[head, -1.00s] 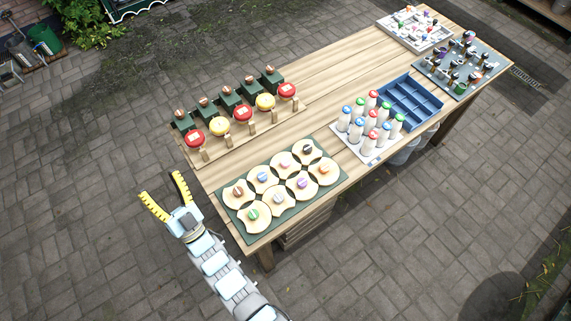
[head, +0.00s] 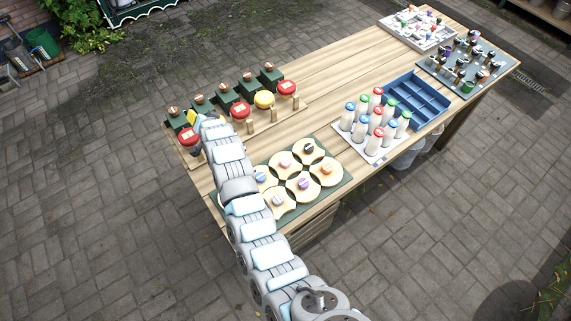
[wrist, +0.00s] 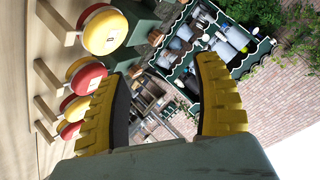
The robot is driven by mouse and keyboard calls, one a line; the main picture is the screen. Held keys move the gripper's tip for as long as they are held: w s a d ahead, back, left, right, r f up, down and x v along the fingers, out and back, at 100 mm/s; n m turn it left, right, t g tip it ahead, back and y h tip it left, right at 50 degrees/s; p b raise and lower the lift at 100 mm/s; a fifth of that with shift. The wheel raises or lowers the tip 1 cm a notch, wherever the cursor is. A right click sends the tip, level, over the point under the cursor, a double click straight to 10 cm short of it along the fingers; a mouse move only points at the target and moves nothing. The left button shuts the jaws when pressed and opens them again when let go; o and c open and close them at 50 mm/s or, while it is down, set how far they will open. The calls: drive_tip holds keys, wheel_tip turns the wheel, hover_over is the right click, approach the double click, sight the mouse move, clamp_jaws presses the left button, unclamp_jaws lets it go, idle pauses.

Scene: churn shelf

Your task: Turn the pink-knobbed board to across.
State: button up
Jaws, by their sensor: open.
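Several round cream boards with coloured knobs lie on a dark green mat (head: 345,184) at the table's near left. My gripper (wrist: 165,80) is open and empty in the wrist view. In the head view, only part of a yellow finger shows, by the left end of the red and yellow lids, away from the boards. My arm hides the mat's left part and some boards.
Red and yellow round lids (head: 264,99) with wooden pegs and green boxes (head: 270,76) line the table's back left. Bottles (head: 376,116) stand to the right, with a blue crate (head: 440,104) beyond. Bare table lies between lids and bottles.

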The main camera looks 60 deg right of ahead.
drive_tip(key=s+d+f+g+y+b, duration=0.1)
drive_tip(key=s+d+g, duration=0.1)
drive_tip(key=s+d, duration=0.15)
drive_tip(key=r+m+g+y+b, duration=0.2)
drive_tip(key=m+g+y+b, duration=0.25)
drive_tip(key=g, duration=0.45)
hover_over(285, 161)
drive_tip(key=shift+f+b, duration=1.55)
drive_tip(key=shift+f, duration=7.15)
drive_tip(key=shift+n, duration=0.25)
clamp_jaws()
